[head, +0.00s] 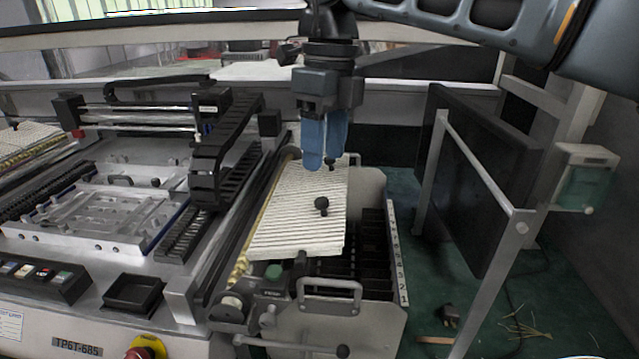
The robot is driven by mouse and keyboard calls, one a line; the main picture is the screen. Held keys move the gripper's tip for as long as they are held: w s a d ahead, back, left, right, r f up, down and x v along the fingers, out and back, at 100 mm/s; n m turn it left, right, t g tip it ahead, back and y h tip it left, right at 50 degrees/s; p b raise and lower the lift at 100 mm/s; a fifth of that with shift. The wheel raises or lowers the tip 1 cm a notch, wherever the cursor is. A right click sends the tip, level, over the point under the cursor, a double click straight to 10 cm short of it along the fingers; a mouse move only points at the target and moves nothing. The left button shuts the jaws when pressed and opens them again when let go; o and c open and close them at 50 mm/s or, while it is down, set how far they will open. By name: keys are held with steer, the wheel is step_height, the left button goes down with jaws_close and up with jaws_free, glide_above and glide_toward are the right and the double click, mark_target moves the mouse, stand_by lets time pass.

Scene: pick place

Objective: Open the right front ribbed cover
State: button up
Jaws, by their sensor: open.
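The ribbed cover (290,222) at the right front of the machine is a cream-coloured slatted panel with a black knob (321,206) on its top. It lies over a bin with dark inner slots (373,250), part of which shows to the right of the panel. My gripper (322,165) points down with blue fingers above the far part of the panel, behind the knob. It is open, with nothing seen between the fingers. A second small dark knob (331,163) shows close by the fingertips. I cannot tell whether the fingers touch it.
A machine with a metal fixture plate (110,205) and a black cable chain (225,150) stands left of the cover. A metal handle (330,298) is at the bin's front. A dark panel on a metal frame (480,170) stands to the right, with green floor between.

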mark_target(322, 200)
steer(key=shift+s+a+f+p, duration=0.1)
steer(key=shift+f+p, duration=0.2)
steer(key=shift+f, duration=1.6)
steer(key=shift+s+f+p, duration=0.1)
steer(key=shift+f+p, duration=0.2)
steer(key=shift+f, duration=1.6)
steer(key=shift+c, duration=0.4)
jaws_close()
